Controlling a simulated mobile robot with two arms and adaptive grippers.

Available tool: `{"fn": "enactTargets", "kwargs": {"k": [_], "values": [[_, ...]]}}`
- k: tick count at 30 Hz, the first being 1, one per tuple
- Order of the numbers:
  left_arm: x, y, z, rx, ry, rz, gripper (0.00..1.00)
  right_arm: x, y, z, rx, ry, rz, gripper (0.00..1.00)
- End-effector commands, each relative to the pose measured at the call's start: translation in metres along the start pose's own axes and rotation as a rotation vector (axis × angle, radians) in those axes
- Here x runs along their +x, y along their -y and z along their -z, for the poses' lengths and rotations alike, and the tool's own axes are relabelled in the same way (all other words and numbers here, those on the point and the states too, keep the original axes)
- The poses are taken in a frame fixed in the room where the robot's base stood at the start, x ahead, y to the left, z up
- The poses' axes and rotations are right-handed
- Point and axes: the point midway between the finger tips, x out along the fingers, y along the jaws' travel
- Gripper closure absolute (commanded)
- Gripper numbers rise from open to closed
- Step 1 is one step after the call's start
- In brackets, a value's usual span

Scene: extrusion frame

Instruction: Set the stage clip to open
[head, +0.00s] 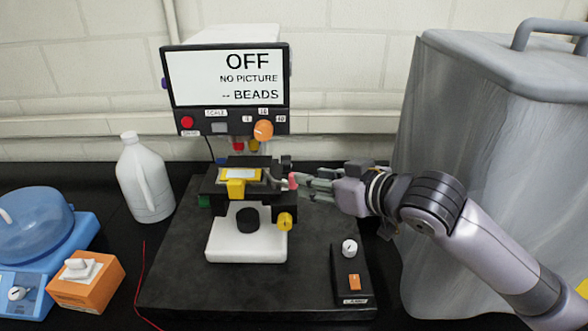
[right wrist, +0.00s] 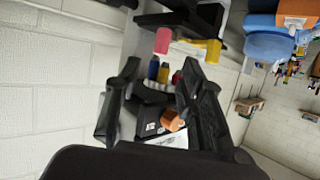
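The microscope has a black stage (head: 222,190) with a yellow-framed slide (head: 241,174) on it. A pink-tipped lever (head: 293,182) sticks out at the stage's right side; it looks like the stage clip, but I cannot tell its setting. My right gripper (head: 306,187) comes in from the right, with its fingertips close to the pink tip. In the right wrist view the gripper (right wrist: 160,68) has its fingers spread, and the pink tip (right wrist: 163,40) shows just beyond the fingertips, roughly between them. My left gripper is out of view.
A monitor (head: 225,76) reading "OFF NO PICTURE -- BEADS" stands above the microscope. An orange knob (head: 263,130) sits below it, and a yellow knob (head: 285,222) below the stage. A lamp control box (head: 352,283) is front right; a grey covered bulk (head: 480,170) stands right.

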Motion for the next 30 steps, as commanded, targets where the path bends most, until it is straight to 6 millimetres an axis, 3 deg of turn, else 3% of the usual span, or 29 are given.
{"fn": "enactTargets", "kwargs": {"k": [6,12,25,30], "values": [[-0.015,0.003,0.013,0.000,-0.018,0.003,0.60,0.045,0.000,0.003,0.002,0.001,0.000,0.64],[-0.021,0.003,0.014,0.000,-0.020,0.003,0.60,0.072,-0.001,0.001,0.001,0.001,-0.001,0.64],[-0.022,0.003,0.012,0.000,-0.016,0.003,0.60,0.082,-0.001,0.000,0.000,0.000,-0.001,0.64],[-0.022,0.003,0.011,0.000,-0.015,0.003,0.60,0.082,-0.001,0.000,0.000,-0.001,-0.001,0.76]]}}
